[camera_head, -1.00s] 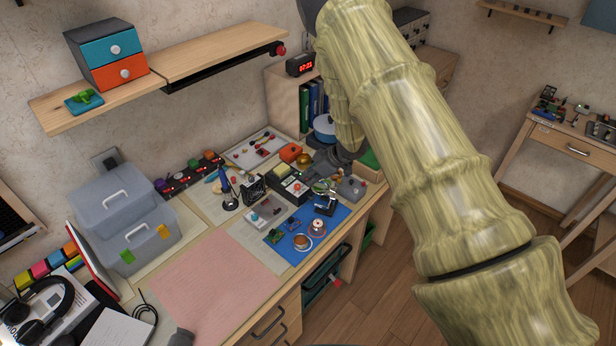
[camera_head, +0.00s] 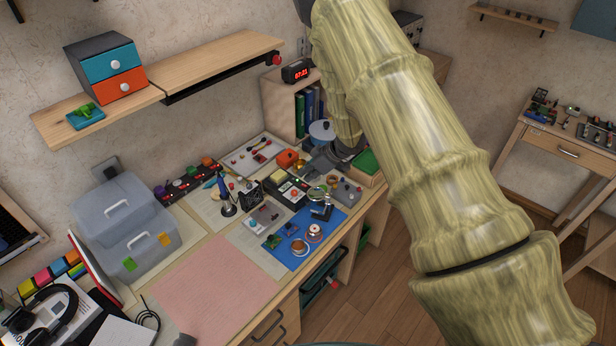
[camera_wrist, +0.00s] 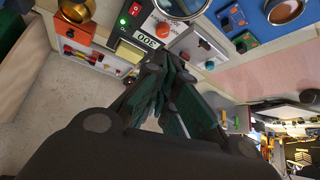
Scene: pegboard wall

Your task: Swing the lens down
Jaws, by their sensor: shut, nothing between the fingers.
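The lens (camera_head: 318,193) is a small round silvery disc on a dark stand (camera_head: 321,210), over the blue mat (camera_head: 335,224) on the workbench. My gripper (camera_head: 318,168) is just behind it in the head view, low over the bench and partly hidden by my arm. In the wrist view my gripper's dark fingers (camera_wrist: 168,88) are shut and empty. A round glassy disc with a pale rim (camera_wrist: 182,7), cut by the top edge of the wrist view, looks like the lens. I cannot tell its exact tilt.
The pink mat (camera_head: 212,290) is clear. A bookcase stands behind my arm.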

